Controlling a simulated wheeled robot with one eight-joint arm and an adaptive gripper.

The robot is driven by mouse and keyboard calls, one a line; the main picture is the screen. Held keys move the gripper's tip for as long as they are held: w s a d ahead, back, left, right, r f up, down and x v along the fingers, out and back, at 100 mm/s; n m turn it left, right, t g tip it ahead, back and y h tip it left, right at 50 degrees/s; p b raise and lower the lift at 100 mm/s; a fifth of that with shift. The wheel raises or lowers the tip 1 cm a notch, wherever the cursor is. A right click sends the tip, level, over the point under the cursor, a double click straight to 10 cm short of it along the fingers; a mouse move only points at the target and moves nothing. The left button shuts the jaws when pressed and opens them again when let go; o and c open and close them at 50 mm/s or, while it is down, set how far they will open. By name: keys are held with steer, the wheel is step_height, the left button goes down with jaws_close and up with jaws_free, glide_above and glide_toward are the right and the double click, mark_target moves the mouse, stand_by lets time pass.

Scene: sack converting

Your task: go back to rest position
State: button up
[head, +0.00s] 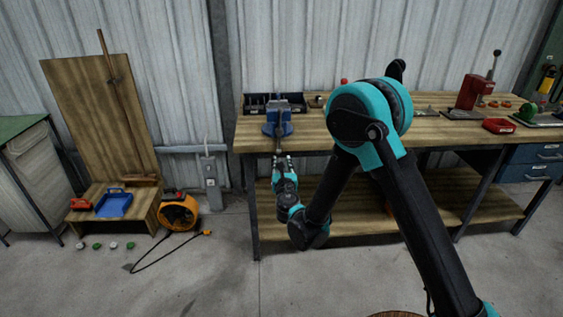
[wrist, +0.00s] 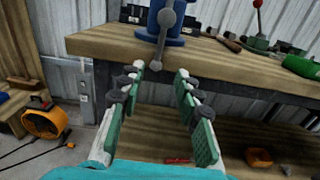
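My gripper (head: 283,160) is at the front edge of the workbench (head: 340,136), just below the blue vise (head: 278,116) in the head view.
An orange fan or reel (head: 178,212) with a cable lies on the floor at left, beside a low wooden stand (head: 145,205) holding a blue tray (head: 114,204). Open concrete floor lies in front.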

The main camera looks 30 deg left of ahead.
steer(key=w+d+r+m+h, duration=0.25)
steer(key=w+d+m, duration=0.3)
steer(key=d, duration=0.45)
steer(key=w+d+r+m+h, duration=0.1)
steer(key=w+d+m+h, duration=0.4)
steer(key=d, duration=0.5)
steer(key=s+d+m+g+h, duration=0.3)
steer(key=d+m, duration=0.8)
steer(key=d, duration=1)
steer(key=s+d+f+m+g+h, duration=0.1)
steer(key=s+d+m+g, duration=0.1)
steer(key=s+d+m, duration=0.4)
steer(key=s+d+f+m+g, duration=0.2)
steer(key=s+d+m, duration=0.2)
steer(key=d, duration=0.4)
steer(key=s+d+f+m+g+y, duration=0.1)
steer(key=s+d+f+m+g, duration=0.1)
steer(key=s+m, duration=0.3)
steer(key=s+d+f+m+g+y, duration=0.1)
steer(key=s+m, duration=0.4)
steer(key=s, duration=0.6)
steer(key=shift+s+d+f+g, duration=0.3)
steer(key=shift+d+f+g, duration=0.4)
steer(key=shift+d, duration=0.3)
steer(key=shift+m, duration=0.25)
